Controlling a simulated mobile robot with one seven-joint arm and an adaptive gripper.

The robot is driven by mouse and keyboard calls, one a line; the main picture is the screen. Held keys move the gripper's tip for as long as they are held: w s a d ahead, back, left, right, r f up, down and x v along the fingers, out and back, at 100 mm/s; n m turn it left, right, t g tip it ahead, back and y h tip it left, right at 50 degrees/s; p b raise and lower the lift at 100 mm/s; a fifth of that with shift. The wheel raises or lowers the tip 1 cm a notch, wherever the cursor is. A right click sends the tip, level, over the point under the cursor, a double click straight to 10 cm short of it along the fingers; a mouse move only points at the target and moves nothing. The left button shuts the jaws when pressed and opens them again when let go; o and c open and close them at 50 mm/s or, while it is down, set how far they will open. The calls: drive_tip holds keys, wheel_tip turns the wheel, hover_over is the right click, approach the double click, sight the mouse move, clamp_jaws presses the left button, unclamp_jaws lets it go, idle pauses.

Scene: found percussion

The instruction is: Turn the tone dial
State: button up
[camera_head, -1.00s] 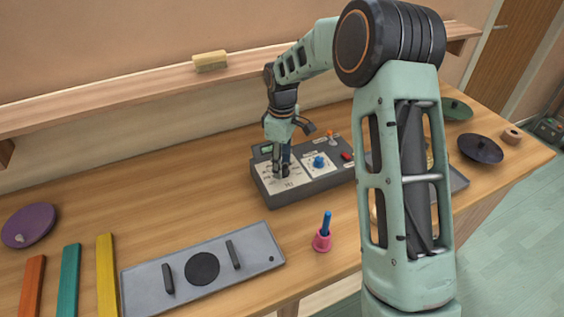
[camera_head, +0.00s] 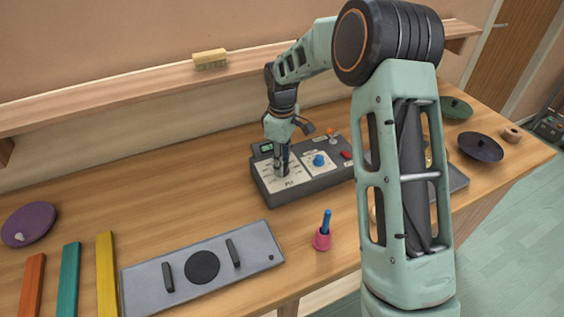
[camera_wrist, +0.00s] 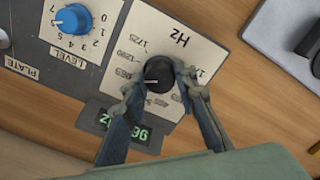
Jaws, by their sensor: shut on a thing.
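The grey control box (camera_head: 312,186) stands on the workbench. The tone dial (camera_wrist: 159,73) is a black round knob with a pale pointer line, on a white plate (camera_wrist: 172,33) marked Hz with printed numbers around it. My gripper (camera_head: 281,170) reaches down over the left part of the box; it also shows in the wrist view (camera_wrist: 159,80), its two fingers closed on opposite sides of the dial. In the head view the fingers hide most of the dial. A dark display with green digits (camera_wrist: 122,124) is partly covered by a finger.
A blue level knob (camera_wrist: 73,19) sits beside the tone plate, with a red button (camera_head: 346,155) further right. A pink cup with a blue stick (camera_head: 322,239) and a grey plate with handles (camera_head: 252,252) stand in front of the box.

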drive_tip(key=shift+m+b, duration=1)
drive_tip(key=shift+m, duration=1.7)
drive_tip(key=o, duration=1.2)
drive_tip(key=shift+c, duration=0.2)
drive_tip(key=shift+r, duration=0.1)
wheel_tip(320, 180, up, 12)
